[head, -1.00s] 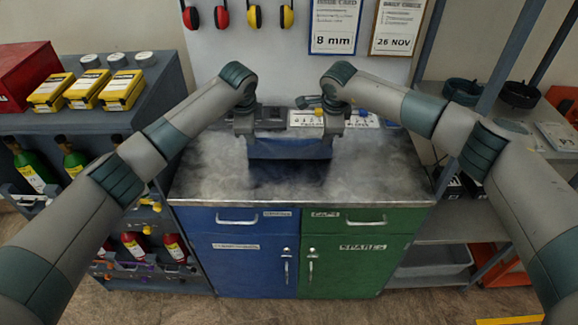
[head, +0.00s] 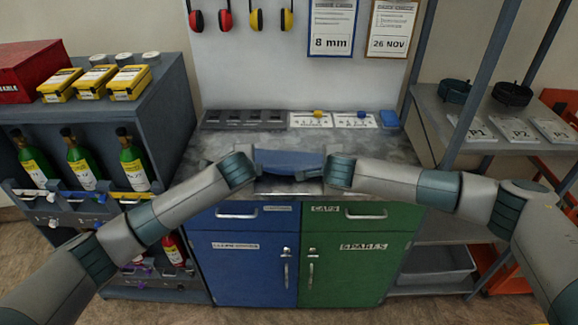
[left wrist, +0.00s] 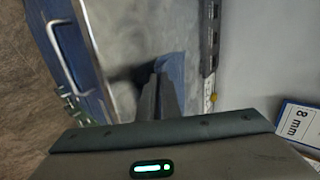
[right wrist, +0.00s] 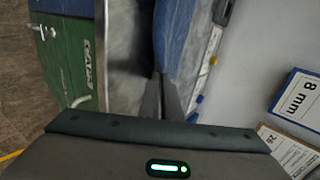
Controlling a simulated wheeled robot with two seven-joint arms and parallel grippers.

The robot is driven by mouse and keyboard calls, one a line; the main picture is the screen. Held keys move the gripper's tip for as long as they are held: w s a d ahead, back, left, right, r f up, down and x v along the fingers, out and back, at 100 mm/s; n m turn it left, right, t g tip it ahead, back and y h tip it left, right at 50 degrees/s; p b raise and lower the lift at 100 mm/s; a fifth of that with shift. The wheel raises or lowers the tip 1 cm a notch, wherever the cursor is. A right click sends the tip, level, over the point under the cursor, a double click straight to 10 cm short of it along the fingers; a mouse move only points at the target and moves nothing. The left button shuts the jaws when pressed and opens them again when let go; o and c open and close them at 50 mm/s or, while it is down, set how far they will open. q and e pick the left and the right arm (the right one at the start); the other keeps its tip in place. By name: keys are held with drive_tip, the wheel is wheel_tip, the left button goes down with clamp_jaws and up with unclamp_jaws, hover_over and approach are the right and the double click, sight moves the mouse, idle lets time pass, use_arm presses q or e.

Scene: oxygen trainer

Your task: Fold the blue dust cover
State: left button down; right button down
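The blue dust cover (head: 290,163) hangs between my two grippers near the front of the bench top, sagging slightly in the middle. It also shows in the left wrist view (left wrist: 173,68) and the right wrist view (right wrist: 172,35). My left gripper (head: 256,164) is at its left end, with narrow, closed fingers (left wrist: 158,92). My right gripper (head: 323,166) is at its right end, with its fingers closed on the blue cloth (right wrist: 163,95). The exact grip points are partly hidden by my wrists in the head view.
The grey bench top (head: 210,150) is bare around the cover. At its back stand a dark slotted rack (head: 243,119), white labelled trays (head: 311,119) and a small blue item (head: 389,118). A bottle shelf (head: 170,80) flanks the left; a rack with posts (head: 440,110) flanks the right.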

drive_tip(key=shift+a+r, duration=0.1)
drive_tip(key=shift+r, duration=0.05)
use_arm(q)
drive_tip(key=shift+s+f+t, duration=0.1)
drive_tip(key=shift+f+t, duration=0.2)
drive_tip(key=shift+f, duration=0.1)
use_arm(e)
drive_tip(key=shift+s+f+t, duration=0.1)
drive_tip(key=shift+f+t, duration=0.2)
drive_tip(key=shift+f, duration=0.1)
use_arm(q)
drive_tip(key=shift+s+f+b, duration=0.1)
drive_tip(key=shift+b, duration=0.2)
use_arm(e)
drive_tip(key=shift+f, duration=0.1)
use_arm(q)
drive_tip(key=shift+s, duration=0.25)
use_arm(e)
drive_tip(key=shift+s+f, duration=0.1)
drive_tip(key=shift+s, duration=0.25)
drive_tip(key=shift+t, duration=0.3)
drive_tip(key=shift+f, duration=0.1)
use_arm(q)
drive_tip(key=c, duration=1.7)
unclamp_jaws()
use_arm(e)
drive_tip(key=c, duration=1.7)
unclamp_jaws()
drive_tip(key=shift+d, duration=0.2)
